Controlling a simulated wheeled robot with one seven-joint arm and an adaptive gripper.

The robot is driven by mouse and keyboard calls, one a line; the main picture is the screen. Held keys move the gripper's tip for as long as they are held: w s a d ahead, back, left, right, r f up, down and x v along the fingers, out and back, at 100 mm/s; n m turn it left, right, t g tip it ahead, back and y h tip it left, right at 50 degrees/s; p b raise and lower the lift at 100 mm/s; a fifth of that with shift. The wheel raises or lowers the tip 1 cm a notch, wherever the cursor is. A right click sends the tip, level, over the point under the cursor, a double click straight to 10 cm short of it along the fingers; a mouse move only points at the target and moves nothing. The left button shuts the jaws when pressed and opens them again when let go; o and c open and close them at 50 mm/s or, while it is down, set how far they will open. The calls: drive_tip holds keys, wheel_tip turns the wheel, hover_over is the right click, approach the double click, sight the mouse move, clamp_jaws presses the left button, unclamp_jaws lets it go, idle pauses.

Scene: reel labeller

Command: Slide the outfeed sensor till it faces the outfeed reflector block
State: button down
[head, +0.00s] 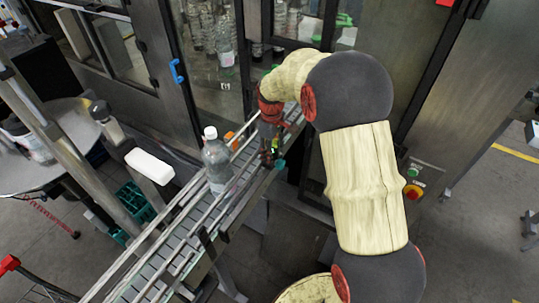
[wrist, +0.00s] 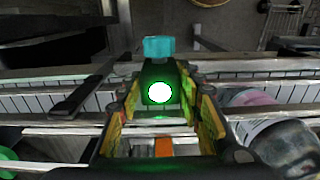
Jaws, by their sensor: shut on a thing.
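The outfeed sensor is a small dark block (wrist: 158,72) with a bright green lamp lit on top and a teal knob (wrist: 158,47) at its outer end. My gripper (wrist: 160,108) is shut on it, with a yellow-padded finger on each side. In the head view my gripper (head: 268,150) is at the near rail of the conveyor, and the teal knob (head: 280,164) shows beside it. An orange block (wrist: 163,147), seemingly the reflector block, lies across the belt, roughly in line with the sensor. It also shows at the far rail in the head view (head: 230,136).
A clear bottle with a white cap (head: 215,163) stands on the conveyor (head: 190,235), left of my gripper. It shows at the right in the wrist view (wrist: 285,140). Rails run along both sides of the belt. A glazed machine cabinet (head: 215,90) stands behind.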

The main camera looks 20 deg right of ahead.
drive_tip(key=c, duration=1.2)
unclamp_jaws()
drive_tip(key=shift+r, duration=0.1)
wheel_tip(320, 180, up, 12)
drive_tip(key=shift+f, duration=0.1)
drive_tip(key=s+a+f+m+t+b, duration=0.2)
drive_tip(key=s+b, duration=0.4)
drive_tip(key=s, duration=0.3)
drive_tip(key=s+a+f+m+t+b, duration=0.1)
drive_tip(key=s+a+f+m+b, duration=0.1)
drive_tip(key=s+a+f+b, duration=0.2)
drive_tip(key=s+a+f+m+t+b, duration=0.2)
drive_tip(key=s+f+b, duration=0.3)
drive_tip(key=s+b, duration=0.5)
drive_tip(key=shift+s+a+m+t, duration=0.2)
drive_tip(key=shift+s+m, duration=0.1)
drive_tip(key=shift+s, duration=1.2)
drive_tip(key=shift+s+a+m+t, duration=0.1)
drive_tip(key=shift+s+a+m, duration=0.15)
drive_tip(key=shift+s, duration=1.25)
